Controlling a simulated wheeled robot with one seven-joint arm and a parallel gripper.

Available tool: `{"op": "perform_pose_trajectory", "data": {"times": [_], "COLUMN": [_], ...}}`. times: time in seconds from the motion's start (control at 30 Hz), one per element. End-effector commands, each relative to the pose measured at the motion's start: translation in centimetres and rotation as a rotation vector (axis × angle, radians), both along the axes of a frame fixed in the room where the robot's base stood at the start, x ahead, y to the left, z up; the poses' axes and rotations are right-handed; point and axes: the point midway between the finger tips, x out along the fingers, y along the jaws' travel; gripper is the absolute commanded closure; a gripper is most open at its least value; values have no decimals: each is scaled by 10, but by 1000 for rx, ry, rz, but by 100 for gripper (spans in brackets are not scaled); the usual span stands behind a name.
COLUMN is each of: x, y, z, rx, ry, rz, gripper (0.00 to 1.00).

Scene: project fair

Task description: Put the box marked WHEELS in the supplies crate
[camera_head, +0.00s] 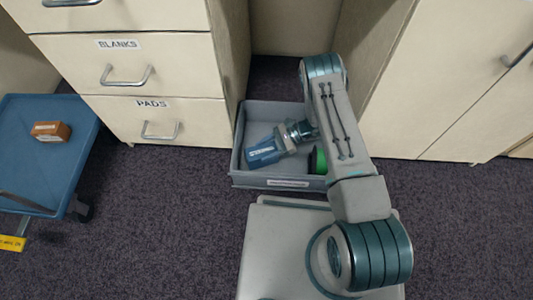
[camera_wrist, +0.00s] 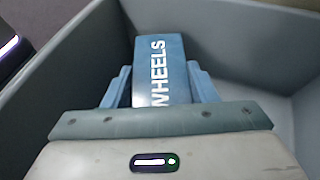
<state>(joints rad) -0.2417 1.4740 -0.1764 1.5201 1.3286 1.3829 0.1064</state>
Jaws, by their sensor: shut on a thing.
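The blue box marked WHEELS (camera_wrist: 160,68) is between the fingers of my gripper (camera_wrist: 157,88) in the wrist view, its white lettering facing the camera. In the head view the blue box (camera_head: 263,153) shows at the end of my arm, over or inside the grey supplies crate (camera_head: 236,179). My gripper (camera_head: 283,144) is shut on it. The crate walls surround the box in the wrist view. I cannot tell whether the box touches the crate floor. The crate's front label is too small to read.
A green round thing (camera_head: 318,160) is in the crate, right of the box. Drawers marked BLANKS (camera_head: 118,44) and PADS (camera_head: 153,103) stand behind left. A blue cart (camera_head: 30,165) at left carries a brown box (camera_head: 51,131). A cabinet (camera_head: 455,90) stands at right.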

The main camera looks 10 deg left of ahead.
Motion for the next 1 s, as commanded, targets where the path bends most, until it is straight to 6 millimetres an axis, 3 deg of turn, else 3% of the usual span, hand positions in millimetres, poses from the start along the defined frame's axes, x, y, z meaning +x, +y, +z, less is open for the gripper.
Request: {"op": "perform_pose_trajectory", "data": {"times": [0.03, 0.1, 0.47, 0.5, 0.57, 0.9, 1.0], "x": [-1, -1, 0, 0, 0, 0, 5], "y": [0, 0, 0, 0, 0, 0, -9], "z": [-14, -21, -23, -24, -23, -21, -14], "rx": [-1, 0, 2, 1, 1, 0, 1], "ry": [1, 2, 1, 0, 0, 0, -1], "rz": [1, 1, 0, 0, 0, 1, -4], "gripper": [74, 74, 74, 45, 28, 26, 26]}}
